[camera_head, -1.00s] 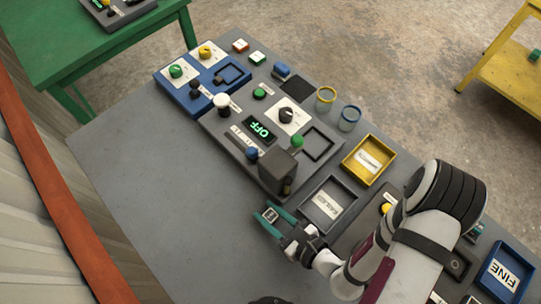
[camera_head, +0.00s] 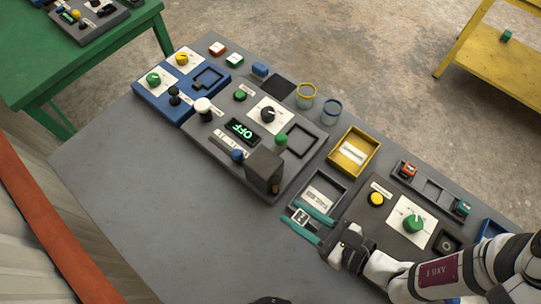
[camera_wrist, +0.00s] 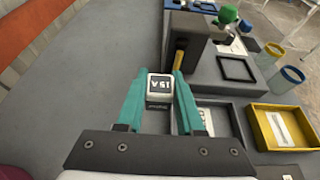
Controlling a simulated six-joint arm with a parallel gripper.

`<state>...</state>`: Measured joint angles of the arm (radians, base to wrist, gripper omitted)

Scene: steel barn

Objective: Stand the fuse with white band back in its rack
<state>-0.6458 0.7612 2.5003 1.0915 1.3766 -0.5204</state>
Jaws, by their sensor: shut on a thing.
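My gripper (camera_head: 293,211) has teal fingers shut on a small dark fuse (camera_head: 301,217) with white edging. In the wrist view the fuse (camera_wrist: 160,88) sits between the fingers, its dark end marked 15A facing the camera. In the head view the gripper overlaps the near-left edge of the grey tray; its height is hard to tell. The rack (camera_head: 433,189) is a dark slotted strip at the right, with an orange fuse (camera_head: 408,170) at one end and a teal fuse (camera_head: 461,208) at the other. The slots between look empty.
A dark box (camera_head: 264,168) stands on the grey panel left of my gripper. A green knob (camera_head: 413,223) and yellow button (camera_head: 376,199) stand before the rack. The table's left part is clear.

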